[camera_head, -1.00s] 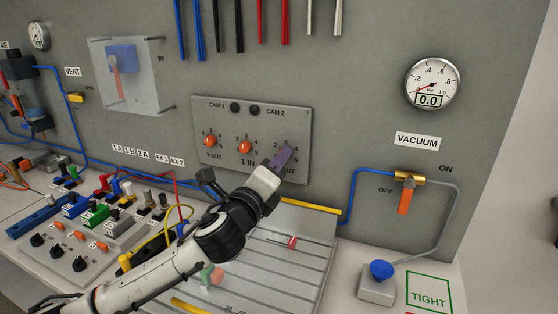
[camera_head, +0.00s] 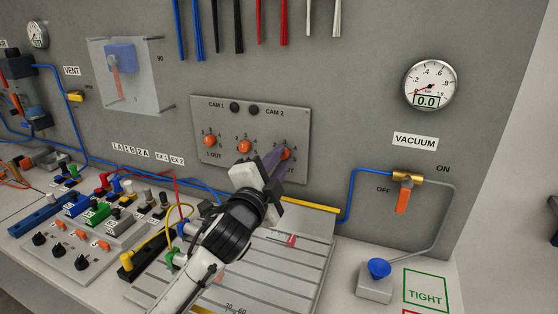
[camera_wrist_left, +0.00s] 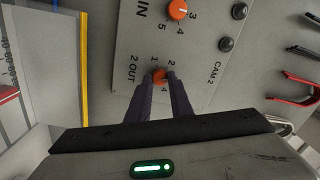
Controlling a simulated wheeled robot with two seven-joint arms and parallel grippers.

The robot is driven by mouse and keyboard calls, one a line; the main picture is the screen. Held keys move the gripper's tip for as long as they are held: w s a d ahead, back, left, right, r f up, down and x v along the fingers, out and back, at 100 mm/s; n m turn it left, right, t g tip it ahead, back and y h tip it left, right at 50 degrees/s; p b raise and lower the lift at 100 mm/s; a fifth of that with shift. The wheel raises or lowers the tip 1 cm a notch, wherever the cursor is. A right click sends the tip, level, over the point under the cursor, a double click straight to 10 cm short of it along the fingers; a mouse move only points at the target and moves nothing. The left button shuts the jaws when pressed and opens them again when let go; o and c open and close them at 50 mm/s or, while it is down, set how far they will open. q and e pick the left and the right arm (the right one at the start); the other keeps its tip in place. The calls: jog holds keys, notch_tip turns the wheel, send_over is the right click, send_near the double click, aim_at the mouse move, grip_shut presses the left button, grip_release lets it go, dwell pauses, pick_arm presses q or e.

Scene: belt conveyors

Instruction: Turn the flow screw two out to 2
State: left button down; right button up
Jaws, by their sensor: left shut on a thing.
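The flow screw two out is an orange knob (camera_head: 285,154) at the right of a grey panel (camera_head: 238,166). Part of the "2 OUT" label and the dial are hidden by my fingers in the head view. My left gripper (camera_head: 277,159) reaches the knob from the lower left, its purple fingers shut on it. In the left wrist view the knob (camera_wrist_left: 159,75) sits between the two fingertips (camera_wrist_left: 160,86), with "2 OUT" and dial numbers around it. The knob's exact pointer setting is too small to tell. My right gripper is not in view.
A yellow bar (camera_head: 309,205) and a slotted plate (camera_head: 262,262) lie below. The vacuum valve (camera_head: 403,199) and gauge (camera_head: 430,85) are at the right.

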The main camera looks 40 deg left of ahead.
pick_arm(q)
jog(key=n, duration=0.4)
jog(key=shift+n, duration=0.4)
jog(key=shift+r+n, duration=0.1)
jog(key=shift+n, duration=2.4)
jog(key=c, duration=1.6)
grip_release()
jog(key=b+v, duration=0.1)
jog(key=v, duration=0.9)
jog(key=shift+s+d+r, duration=0.15)
jog(key=shift+r, duration=0.05)
